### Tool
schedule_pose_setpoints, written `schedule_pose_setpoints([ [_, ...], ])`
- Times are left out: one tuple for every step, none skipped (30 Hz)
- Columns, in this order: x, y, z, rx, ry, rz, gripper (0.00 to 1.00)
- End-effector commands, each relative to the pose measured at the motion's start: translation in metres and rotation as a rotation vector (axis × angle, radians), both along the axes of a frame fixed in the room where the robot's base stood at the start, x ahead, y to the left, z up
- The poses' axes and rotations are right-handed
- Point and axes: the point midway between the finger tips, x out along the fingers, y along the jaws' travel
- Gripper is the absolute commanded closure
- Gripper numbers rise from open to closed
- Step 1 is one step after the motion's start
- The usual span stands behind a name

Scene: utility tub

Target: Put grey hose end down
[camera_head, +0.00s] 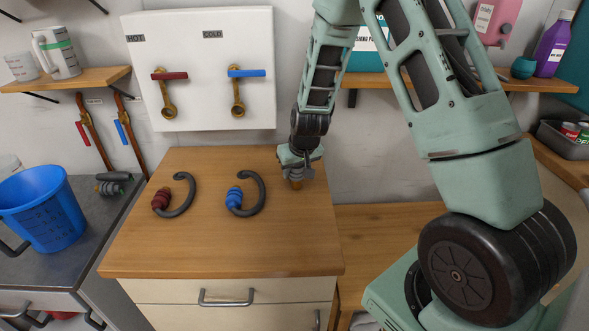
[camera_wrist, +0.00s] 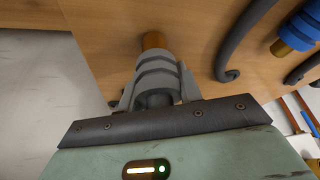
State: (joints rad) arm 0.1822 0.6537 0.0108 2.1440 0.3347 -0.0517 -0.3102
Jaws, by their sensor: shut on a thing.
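My gripper (camera_head: 297,172) is over the right back part of the wooden counter top. In the wrist view my gripper (camera_wrist: 158,92) is shut on the grey hose end (camera_wrist: 155,65), a ribbed grey collar with a brass tip. The brass tip (camera_head: 296,184) points down at the wood; I cannot tell whether it touches. The wooden counter top (camera_head: 215,258) carries a red hose end (camera_head: 161,198) and a blue hose end (camera_head: 234,198), each with a curled dark hose, left of my gripper.
A white panel with HOT and COLD taps (camera_head: 204,70) is on the wall behind. The front of the wooden top is clear. A lower wooden surface (camera_head: 375,222) lies to the right.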

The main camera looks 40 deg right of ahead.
Motion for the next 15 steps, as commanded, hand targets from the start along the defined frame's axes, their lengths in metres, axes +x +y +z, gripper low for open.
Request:
schedule_pose_setpoints([
  [0.0003, 0.0000, 0.0006, 0.000, -0.001, 0.000, 0.89],
  [0.0004, -0.0001, 0.0006, 0.000, -0.001, 0.000, 0.89],
  [0.0004, 0.0000, 0.0006, 0.000, -0.001, 0.000, 0.89],
  [0.0004, 0.0000, 0.0006, 0.000, -0.001, 0.000, 0.89],
  [0.0004, 0.0000, 0.0003, 0.000, -0.001, 0.000, 0.89],
  [0.0004, 0.0000, -0.0008, 0.000, -0.001, 0.000, 0.89],
  [0.0003, 0.0000, -0.0020, 0.000, -0.001, 0.000, 0.89],
  [0.0004, 0.0000, -0.0032, 0.000, -0.001, 0.000, 0.89],
  [0.0003, 0.0000, -0.0035, 0.000, -0.001, 0.000, 0.62],
  [0.0003, 0.0000, -0.0026, 0.000, -0.001, 0.000, 0.54],
  [0.0002, 0.0001, -0.0024, 0.000, -0.001, 0.000, 0.46],
  [0.0002, 0.0001, -0.0024, 0.000, -0.001, 0.000, 0.43],
  [0.0002, 0.0001, -0.0024, 0.000, -0.001, 0.000, 0.43],
  [0.0002, 0.0001, -0.0023, 0.000, -0.001, 0.000, 0.43],
  [0.0002, 0.0001, -0.0023, -0.001, -0.001, 0.001, 0.43],
])
